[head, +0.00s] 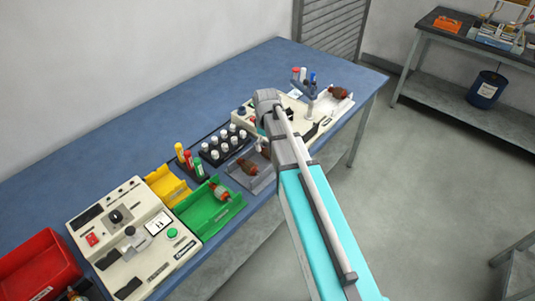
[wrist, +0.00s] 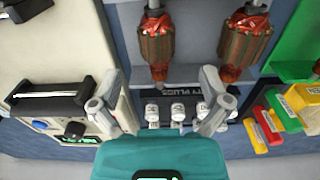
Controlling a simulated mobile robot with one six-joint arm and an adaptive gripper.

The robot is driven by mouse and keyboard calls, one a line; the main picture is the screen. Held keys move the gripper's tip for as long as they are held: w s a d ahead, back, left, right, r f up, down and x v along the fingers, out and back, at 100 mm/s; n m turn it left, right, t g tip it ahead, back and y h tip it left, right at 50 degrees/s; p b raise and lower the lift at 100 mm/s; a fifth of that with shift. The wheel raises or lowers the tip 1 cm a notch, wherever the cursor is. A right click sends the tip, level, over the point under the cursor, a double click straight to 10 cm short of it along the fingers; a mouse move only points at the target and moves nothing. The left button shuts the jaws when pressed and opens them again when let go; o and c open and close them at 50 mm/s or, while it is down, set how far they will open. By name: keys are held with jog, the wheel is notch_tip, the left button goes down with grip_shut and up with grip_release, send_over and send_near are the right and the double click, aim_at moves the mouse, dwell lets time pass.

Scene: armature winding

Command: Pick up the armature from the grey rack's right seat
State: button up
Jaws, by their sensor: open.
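The grey rack (head: 263,184) lies on the blue bench between the green bin and the right-hand machine. It holds two armatures with copper-red ends and brown cores. In the head view the left armature (head: 247,166) shows, and the right one is mostly hidden behind my arm. In the wrist view, which is turned around, the armature on the left (wrist: 157,45) seems to be the right-seat one; the other (wrist: 245,42) lies to its right. My gripper (wrist: 158,84) is open and empty, its fingers apart on either side of the left armature's line. No contact shows.
White-capped bottles (head: 223,146) stand in a black holder beside the rack. Cream machines stand at left (head: 130,235) and right (wrist: 60,60). The green bin (head: 207,211) holds another armature, and the yellow bin (head: 166,185) is behind it. A further armature (head: 339,92) lies at the far right.

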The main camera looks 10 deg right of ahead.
aim_at(267, 149)
jog(key=shift+f, duration=0.1)
jog(key=shift+w+d+f+b, duration=0.15)
jog(key=shift+f+b, duration=2.4)
jog(key=shift+b, duration=0.1)
jog(key=shift+c, duration=0.2)
grip_shut()
